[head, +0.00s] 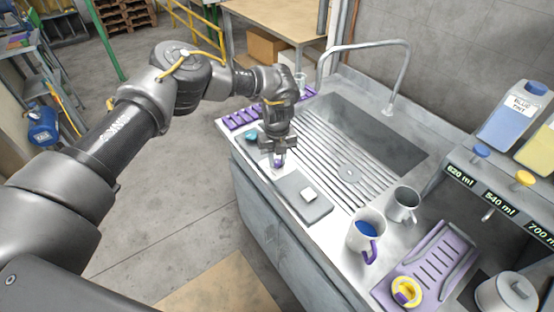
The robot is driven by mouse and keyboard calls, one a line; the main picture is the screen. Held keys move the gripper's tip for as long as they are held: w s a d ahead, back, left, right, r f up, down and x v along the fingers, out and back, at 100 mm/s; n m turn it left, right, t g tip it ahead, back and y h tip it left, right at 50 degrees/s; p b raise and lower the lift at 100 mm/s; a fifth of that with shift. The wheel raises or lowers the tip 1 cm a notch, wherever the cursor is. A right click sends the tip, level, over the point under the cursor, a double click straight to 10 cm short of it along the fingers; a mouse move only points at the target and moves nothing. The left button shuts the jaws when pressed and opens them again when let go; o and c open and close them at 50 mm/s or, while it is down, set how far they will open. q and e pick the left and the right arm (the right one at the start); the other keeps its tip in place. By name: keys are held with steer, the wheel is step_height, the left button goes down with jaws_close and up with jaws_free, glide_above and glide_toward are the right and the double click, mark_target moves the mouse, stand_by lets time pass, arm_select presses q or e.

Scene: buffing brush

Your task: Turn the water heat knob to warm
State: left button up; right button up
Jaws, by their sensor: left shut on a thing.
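My left gripper (279,152) points down over the near edge of the sink counter. It is shut on a small purple knob-like piece (279,163), mostly hidden by the fingers, above a pale patch of the counter. I cannot read any heat marking or tell which way the piece is turned. A small teal item (252,135) is just left of the gripper. My right gripper is out of view.
The ribbed sink (400,150) and faucet (408,65) are behind. A blue-filled mug (366,218), a grey mug (405,200) and a purple rack (440,255) stand at right.

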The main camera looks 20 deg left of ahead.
arm_select(q)
steer(key=shift+f+m+b, duration=0.15)
steer(key=shift+m+b, duration=0.85)
steer(key=shift+m, duration=0.2)
steer(key=m+b, duration=0.1)
steer(key=m, duration=0.1)
steer(key=shift+m+b, duration=0.35)
steer(key=shift+m, duration=0.05)
steer(key=m+b, duration=0.1)
steer(key=m, duration=0.2)
steer(key=shift+r+m+b, duration=0.2)
steer(key=shift+m+b, duration=0.35)
steer(key=shift+m, duration=0.65)
steer(key=o, duration=1)
